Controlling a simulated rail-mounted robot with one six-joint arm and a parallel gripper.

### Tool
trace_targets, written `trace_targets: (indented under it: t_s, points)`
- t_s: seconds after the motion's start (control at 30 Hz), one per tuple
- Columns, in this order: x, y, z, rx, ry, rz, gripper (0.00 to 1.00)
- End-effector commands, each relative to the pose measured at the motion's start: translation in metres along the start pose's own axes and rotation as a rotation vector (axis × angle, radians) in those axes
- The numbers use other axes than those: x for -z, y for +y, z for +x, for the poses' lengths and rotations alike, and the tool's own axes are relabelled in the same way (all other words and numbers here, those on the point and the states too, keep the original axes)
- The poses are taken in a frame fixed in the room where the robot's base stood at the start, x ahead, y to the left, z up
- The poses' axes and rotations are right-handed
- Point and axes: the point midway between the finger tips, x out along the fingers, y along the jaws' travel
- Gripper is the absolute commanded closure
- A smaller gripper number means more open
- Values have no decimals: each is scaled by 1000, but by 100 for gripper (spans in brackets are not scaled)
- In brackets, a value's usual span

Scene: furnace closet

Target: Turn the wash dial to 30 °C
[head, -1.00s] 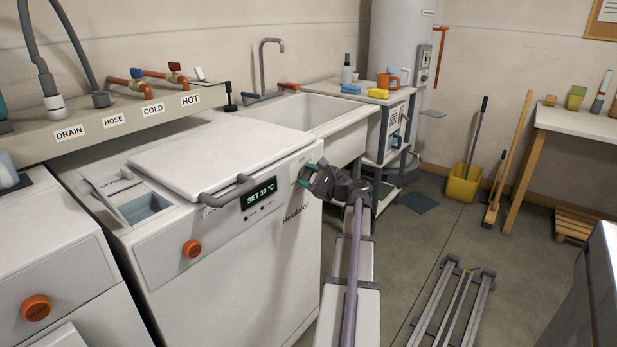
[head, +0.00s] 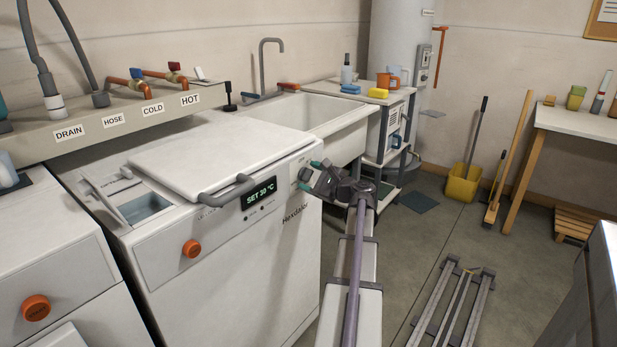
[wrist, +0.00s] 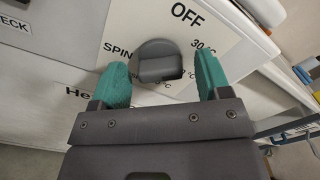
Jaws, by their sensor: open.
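The wash dial (wrist: 157,62) is a dark grey round knob with a raised grip bar, on the washer's white panel (wrist: 120,25). In the wrist view, OFF is printed above it, 30 °C at upper right, SPIN at left, with other partly hidden °C marks lower down. I cannot tell exactly which mark the bar points to. The green display (head: 259,192) appears to read SET 30 °C. My gripper (wrist: 162,76) is open, its teal fingers either side of the dial in the picture, with no visible grip on it. In the head view my gripper (head: 309,175) is just off the panel's right end.
A grey lid handle (head: 228,190) and an orange knob (head: 191,249) are left of the display on the washer. A sink (head: 315,112) stands behind. A shelf (head: 388,135) is behind my arm. Open floor lies to the right, with a metal rail frame (head: 450,300).

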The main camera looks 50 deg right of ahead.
Motion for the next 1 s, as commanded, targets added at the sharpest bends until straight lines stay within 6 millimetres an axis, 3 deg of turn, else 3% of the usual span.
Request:
trace_targets:
  t_s: [0.2, 0.4, 1.0]
  points:
    - [-1, 1, -54, 3, 2, 0, 30]
    - [0, 0, -91, 1, 1, 0, 30]
    - [0, 0, -98, 0, 0, 0, 30]
